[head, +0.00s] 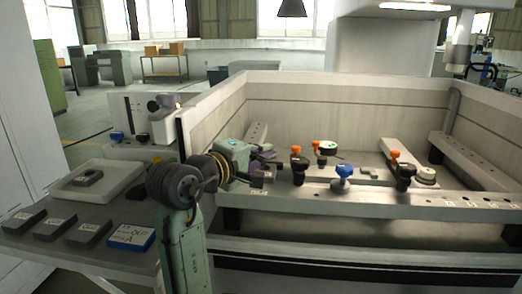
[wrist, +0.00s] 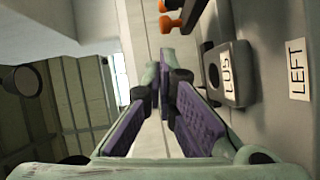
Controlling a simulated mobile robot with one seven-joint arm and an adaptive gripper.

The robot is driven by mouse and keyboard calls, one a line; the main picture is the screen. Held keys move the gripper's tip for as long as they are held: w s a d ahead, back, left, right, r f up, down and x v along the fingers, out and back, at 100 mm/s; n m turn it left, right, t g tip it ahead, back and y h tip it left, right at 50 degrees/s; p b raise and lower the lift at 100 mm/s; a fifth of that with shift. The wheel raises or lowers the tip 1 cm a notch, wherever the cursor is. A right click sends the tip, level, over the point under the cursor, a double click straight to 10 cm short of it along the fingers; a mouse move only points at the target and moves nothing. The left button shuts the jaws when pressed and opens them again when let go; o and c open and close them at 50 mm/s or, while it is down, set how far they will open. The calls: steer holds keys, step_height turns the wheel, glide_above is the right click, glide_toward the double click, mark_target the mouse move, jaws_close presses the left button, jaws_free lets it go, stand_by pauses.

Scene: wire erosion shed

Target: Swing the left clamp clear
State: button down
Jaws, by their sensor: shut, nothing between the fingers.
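My gripper (head: 272,160) is at the left end of the machine's front rail. In the wrist view its purple-padded fingers (wrist: 166,70) are together with nothing held. A dark grey block (head: 262,175) sits on the rail just below the fingers, above a small label that reads LEFT in the wrist view (wrist: 297,68). The block also shows there (wrist: 235,82), to the right of the fingers and apart from them, with its own letter tag. A black clamp with an orange knob (head: 298,165) stands just right of the block. Which piece is the left clamp's moving part is unclear.
Other orange-knobbed clamps (head: 405,172) and a blue knob (head: 343,172) stand along the front rail (head: 380,200). The tank wall (head: 350,100) rises behind. A side table at left holds a grey tray (head: 120,172), dark blocks and a blue box (head: 131,237).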

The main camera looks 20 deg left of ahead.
steer(key=p+x, duration=0.1)
steer(key=x, duration=0.5)
steer(key=shift+w, duration=0.1)
steer(key=shift+w+d+r+m+h+p, duration=0.1)
steer(key=shift+w+d+m+h+p, duration=0.4)
steer(key=shift+p, duration=0.55)
steer(key=shift+d, duration=0.1)
steer(key=shift+w+d, duration=0.1)
